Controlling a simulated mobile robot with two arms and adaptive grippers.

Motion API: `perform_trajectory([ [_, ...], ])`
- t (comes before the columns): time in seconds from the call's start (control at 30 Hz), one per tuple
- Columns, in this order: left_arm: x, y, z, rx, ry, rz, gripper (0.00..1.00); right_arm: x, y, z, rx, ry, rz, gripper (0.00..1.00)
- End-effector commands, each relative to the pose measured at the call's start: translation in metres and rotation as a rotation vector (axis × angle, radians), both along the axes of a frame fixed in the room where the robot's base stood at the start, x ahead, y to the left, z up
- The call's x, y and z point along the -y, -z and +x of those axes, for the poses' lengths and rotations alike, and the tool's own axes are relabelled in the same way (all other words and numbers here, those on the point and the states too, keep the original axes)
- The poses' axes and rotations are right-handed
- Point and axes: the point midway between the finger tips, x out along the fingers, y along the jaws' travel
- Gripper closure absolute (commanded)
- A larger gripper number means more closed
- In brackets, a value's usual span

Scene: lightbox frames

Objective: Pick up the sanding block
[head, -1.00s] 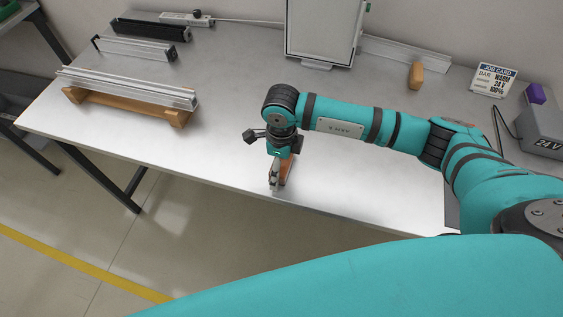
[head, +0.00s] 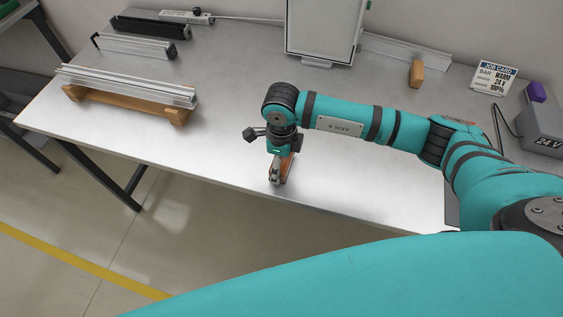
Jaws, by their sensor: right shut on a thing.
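The sanding block (head: 287,169) appears to be the small orange-brown piece at my right gripper (head: 278,180), near the front edge of the table. My right gripper points down and is shut on it. The fingers and wrist hide much of the block, and I cannot tell whether it touches the tabletop or is just above it. My left gripper is not in view.
An upright panel (head: 325,28), a wooden block (head: 416,73), a job card (head: 494,78) and a 24 V box (head: 545,128) are farther back. The table's middle is clear.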

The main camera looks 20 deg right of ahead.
Motion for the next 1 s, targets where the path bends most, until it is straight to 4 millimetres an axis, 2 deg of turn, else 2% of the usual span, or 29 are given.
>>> perform_trajectory([
  [0.27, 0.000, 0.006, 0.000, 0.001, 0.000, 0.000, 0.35, 0.000, -0.009, 0.001, 0.003, 0.000, 0.001, 0.54],
  [0.47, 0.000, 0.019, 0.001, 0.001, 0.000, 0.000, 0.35, 0.000, -0.033, 0.001, 0.006, -0.001, 0.001, 0.54],
  [1.0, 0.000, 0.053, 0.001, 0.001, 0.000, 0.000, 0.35, -0.043, -0.044, -0.121, 0.002, -0.007, 0.002, 0.54],
])
